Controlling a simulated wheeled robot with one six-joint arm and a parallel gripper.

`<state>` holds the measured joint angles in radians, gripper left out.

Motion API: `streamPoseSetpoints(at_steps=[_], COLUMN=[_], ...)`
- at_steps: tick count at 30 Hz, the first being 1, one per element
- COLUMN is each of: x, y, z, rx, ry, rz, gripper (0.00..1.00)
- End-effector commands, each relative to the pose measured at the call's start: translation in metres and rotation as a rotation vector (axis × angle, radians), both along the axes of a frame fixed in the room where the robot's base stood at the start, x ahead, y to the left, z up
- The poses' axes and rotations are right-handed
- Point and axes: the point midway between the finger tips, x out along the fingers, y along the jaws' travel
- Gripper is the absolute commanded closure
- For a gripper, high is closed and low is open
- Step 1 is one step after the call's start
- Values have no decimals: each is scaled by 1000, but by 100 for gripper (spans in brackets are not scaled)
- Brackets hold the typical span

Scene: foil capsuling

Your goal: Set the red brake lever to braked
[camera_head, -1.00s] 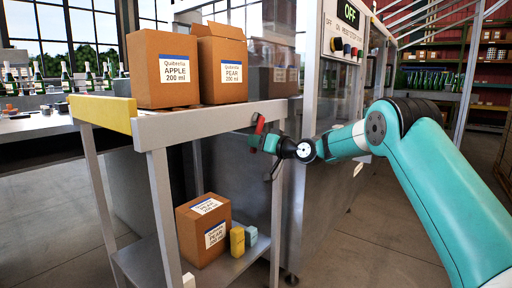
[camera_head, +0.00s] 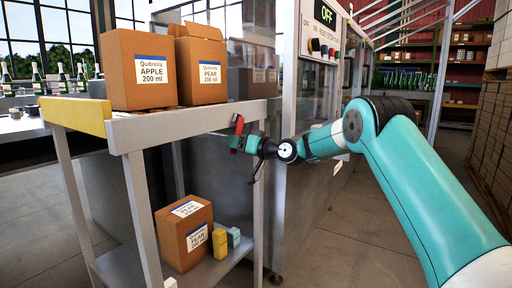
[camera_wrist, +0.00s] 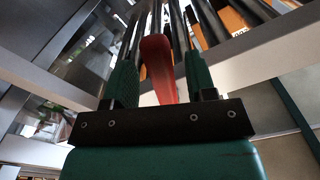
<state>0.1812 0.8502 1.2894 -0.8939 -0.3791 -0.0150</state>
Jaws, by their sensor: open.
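The red brake lever (camera_head: 239,124) is at the right end of the grey cart's top shelf, by the machine. In the wrist view the lever (camera_wrist: 157,66) stands between the two green fingers, with a gap on each side. My gripper (camera_head: 240,142) is open at the lever, and its fingers (camera_wrist: 161,75) reach up either side of it. Whether any finger touches the lever cannot be told. The lever's base is hidden behind the gripper. The grey cart (camera_head: 190,121) has a yellow corner (camera_head: 75,115).
Two cartons, apple (camera_head: 140,65) and pear (camera_head: 200,62), stand on the top shelf. A third carton (camera_head: 186,236) and small yellow (camera_head: 220,243) and blue blocks are on the lower shelf. The machine (camera_head: 318,95) stands close behind my gripper. Open floor lies to the right.

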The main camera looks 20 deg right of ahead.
Motion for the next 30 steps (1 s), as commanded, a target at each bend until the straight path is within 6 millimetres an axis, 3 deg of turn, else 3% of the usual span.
streamPoseSetpoints(at_steps=[5, 18, 24, 30], x=[-24, -111, -131, -136], y=[-20, -83, -97, -100], z=[1, 1, 0, 1], rx=[2, 2, 1, 2], ry=[3, 1, 1, -1], rz=[-5, -6, -3, -2], gripper=[49, 49, 49, 49])
